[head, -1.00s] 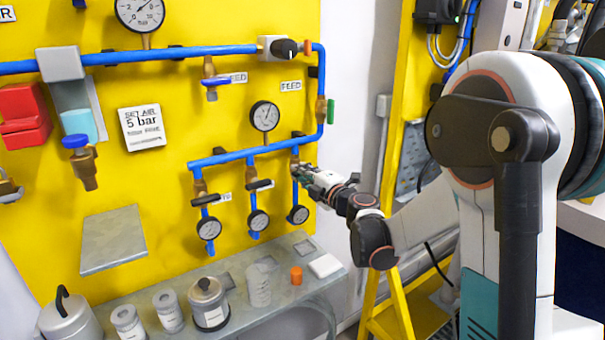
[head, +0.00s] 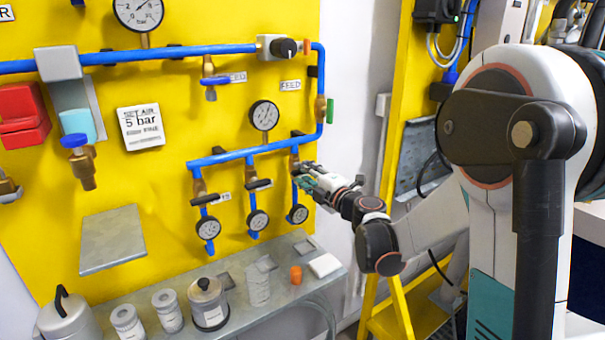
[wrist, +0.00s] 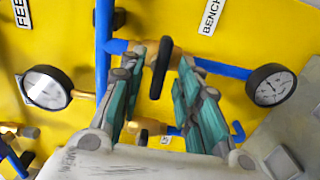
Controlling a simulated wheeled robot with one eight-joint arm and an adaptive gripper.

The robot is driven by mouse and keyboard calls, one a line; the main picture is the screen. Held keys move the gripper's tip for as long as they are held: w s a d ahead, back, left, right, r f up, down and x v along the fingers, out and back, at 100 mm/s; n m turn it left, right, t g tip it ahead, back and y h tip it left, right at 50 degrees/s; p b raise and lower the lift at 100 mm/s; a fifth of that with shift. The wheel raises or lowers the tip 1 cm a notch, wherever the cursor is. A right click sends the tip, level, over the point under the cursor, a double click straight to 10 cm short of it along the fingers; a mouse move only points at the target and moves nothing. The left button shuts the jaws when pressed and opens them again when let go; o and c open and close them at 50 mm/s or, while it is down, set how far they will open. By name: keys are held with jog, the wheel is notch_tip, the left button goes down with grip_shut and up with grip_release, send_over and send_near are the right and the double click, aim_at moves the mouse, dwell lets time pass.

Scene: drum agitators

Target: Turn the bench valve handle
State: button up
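The bench valve handle (wrist: 160,68) is a black lever on a brass valve body, near the label reading BENCH (wrist: 212,15) in the wrist view. My gripper (wrist: 163,72) is open, with its two teal-padded fingers apart. The handle stands between the fingertips, and a gap shows on its right; I cannot tell whether it touches the left finger. In the head view my gripper (head: 304,178) is at the rightmost of the blue branch pipes and hides most of that valve.
Two similar black-handled valves (head: 205,199) (head: 259,184) sit on branches to the left. Small gauges (head: 298,214) hang below the branches. A grey shelf (head: 240,322) with jars and a small orange item (head: 296,274) lies below. A yellow frame (head: 398,310) stands to the right.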

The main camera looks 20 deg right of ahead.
jog(key=v, duration=1)
jog(key=shift+s, duration=0.1)
